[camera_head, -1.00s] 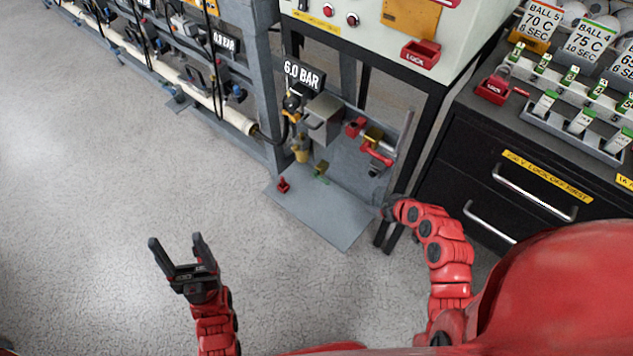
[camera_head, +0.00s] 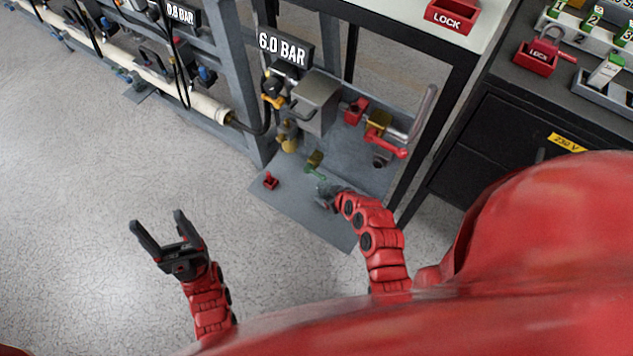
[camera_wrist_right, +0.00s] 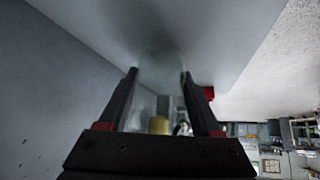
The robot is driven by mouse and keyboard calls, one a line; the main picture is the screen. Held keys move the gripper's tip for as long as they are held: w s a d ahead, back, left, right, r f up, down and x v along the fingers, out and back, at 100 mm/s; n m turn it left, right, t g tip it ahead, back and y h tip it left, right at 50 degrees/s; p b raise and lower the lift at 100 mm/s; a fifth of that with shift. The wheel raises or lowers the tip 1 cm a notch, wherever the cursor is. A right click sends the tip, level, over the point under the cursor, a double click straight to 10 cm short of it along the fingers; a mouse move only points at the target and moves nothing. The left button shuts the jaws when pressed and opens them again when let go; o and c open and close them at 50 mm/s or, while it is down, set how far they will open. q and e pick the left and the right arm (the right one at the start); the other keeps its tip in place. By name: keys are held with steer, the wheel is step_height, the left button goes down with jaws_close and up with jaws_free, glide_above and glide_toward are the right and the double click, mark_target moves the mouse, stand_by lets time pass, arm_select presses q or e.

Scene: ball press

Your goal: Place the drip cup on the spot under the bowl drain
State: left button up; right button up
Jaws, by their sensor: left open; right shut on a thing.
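My right gripper (camera_head: 325,196) is low over the grey base plate (camera_head: 318,222) of the 6.0 BAR station. In the right wrist view it is shut on the drip cup (camera_wrist_right: 160,68), a clear, blurred cup between the two fingers. In the head view the cup is small and mostly hidden by the gripper. The brass-coloured bowl (camera_head: 288,136) hangs below the regulator, up and to the left of my right gripper. I cannot make out its drain or a marked spot under it. My left gripper (camera_head: 157,230) is open and empty over bare floor.
A red-handled valve (camera_head: 385,146) and grey box (camera_head: 316,100) are mounted behind. A black table leg (camera_head: 425,165) stands right.

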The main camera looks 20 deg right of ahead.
steer(key=w, duration=0.2)
steer(key=shift+w+a, duration=0.35)
steer(key=w, duration=0.1)
steer(key=w+a, duration=0.1)
steer(key=w, duration=0.1)
steer(key=shift+w+f, duration=0.15)
steer(key=shift+f+b, duration=0.3)
steer(key=shift+f, duration=0.25)
steer(key=shift+f, duration=0.2)
steer(key=o, duration=1.5)
steer(key=shift+r, duration=0.1)
